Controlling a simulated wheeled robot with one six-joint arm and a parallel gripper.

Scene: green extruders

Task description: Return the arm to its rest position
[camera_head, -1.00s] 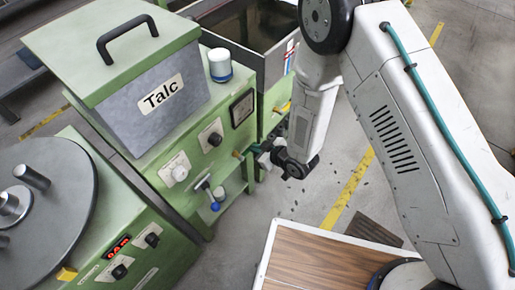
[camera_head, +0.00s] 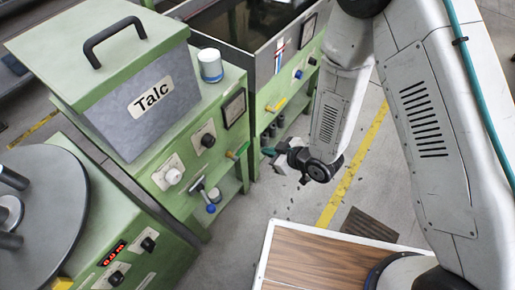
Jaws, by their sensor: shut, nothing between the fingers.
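My arm hangs down from the upper right, its links white with a teal cable. My gripper (camera_head: 278,156) is at the end of the arm, left of the dark wrist joint, in front of the green machine's open lower bay. It is small in the view and its fingers are together with nothing seen between them. It appears apart from the machine, though the gap is hard to judge.
The green machine with the grey Talc box (camera_head: 150,105) stands at left, with knobs and a blue-tipped lever (camera_head: 205,195). A round grey turntable (camera_head: 45,215) is at lower left. An open tank (camera_head: 235,25) is behind. A wood-topped surface (camera_head: 320,262) is mine, below.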

